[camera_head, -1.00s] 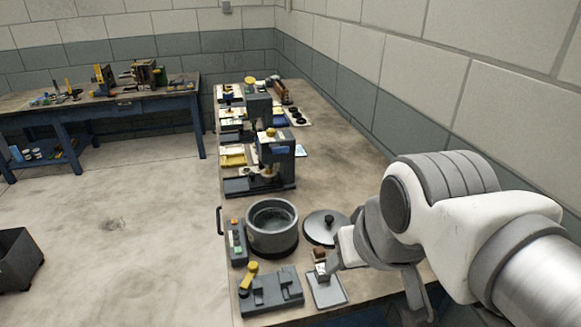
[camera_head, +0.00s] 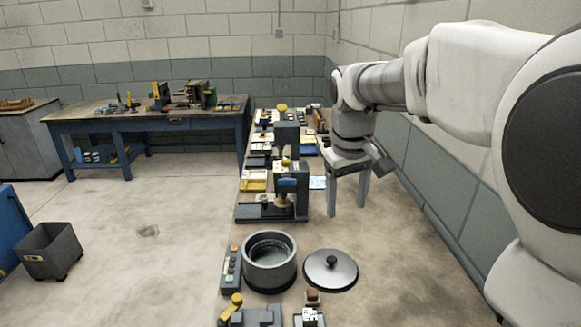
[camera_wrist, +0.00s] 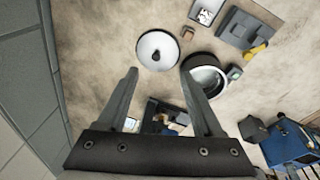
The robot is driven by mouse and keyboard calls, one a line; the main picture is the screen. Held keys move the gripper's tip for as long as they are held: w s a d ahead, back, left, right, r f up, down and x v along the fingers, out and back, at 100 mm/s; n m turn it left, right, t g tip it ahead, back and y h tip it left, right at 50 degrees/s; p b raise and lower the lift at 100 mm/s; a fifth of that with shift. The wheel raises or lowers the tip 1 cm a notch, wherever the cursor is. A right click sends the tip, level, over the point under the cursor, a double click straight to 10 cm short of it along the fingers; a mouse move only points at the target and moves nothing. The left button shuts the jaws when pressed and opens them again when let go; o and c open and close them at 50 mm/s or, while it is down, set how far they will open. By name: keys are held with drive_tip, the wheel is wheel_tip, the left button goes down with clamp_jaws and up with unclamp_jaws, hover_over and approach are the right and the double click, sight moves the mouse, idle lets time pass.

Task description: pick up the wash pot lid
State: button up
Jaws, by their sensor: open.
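The wash pot lid (camera_head: 331,270) is a round grey disc with a dark knob on top, lying flat on the bench just right of the open wash pot (camera_head: 269,262). In the wrist view the lid (camera_wrist: 158,50) is near the top, ahead of the fingertips, and the pot (camera_wrist: 206,76) is to its right. My gripper (camera_head: 347,211) points down over the bench, above and beyond the lid, with its fingers apart and nothing between them. The gripper (camera_wrist: 160,70) also looks open and empty in the wrist view.
A control box (camera_head: 231,270) stands left of the pot. A small fixture (camera_head: 250,316) and a small block on a plate (camera_head: 310,316) lie nearer. Bench presses (camera_head: 288,195) stand farther back. A block wall (camera_head: 440,190) runs along the right, with bare bench beside it.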

drive_tip(key=n+g, duration=0.1)
drive_tip(key=g, duration=0.1)
hover_over(332, 258)
wheel_tip(332, 258, down, 6)
drive_tip(key=f, duration=0.1)
drive_tip(key=shift+y, duration=0.4)
wheel_tip(332, 258, down, 17)
drive_tip(key=shift+f+b, duration=0.2)
drive_tip(key=shift+b, duration=0.6)
clamp_jaws()
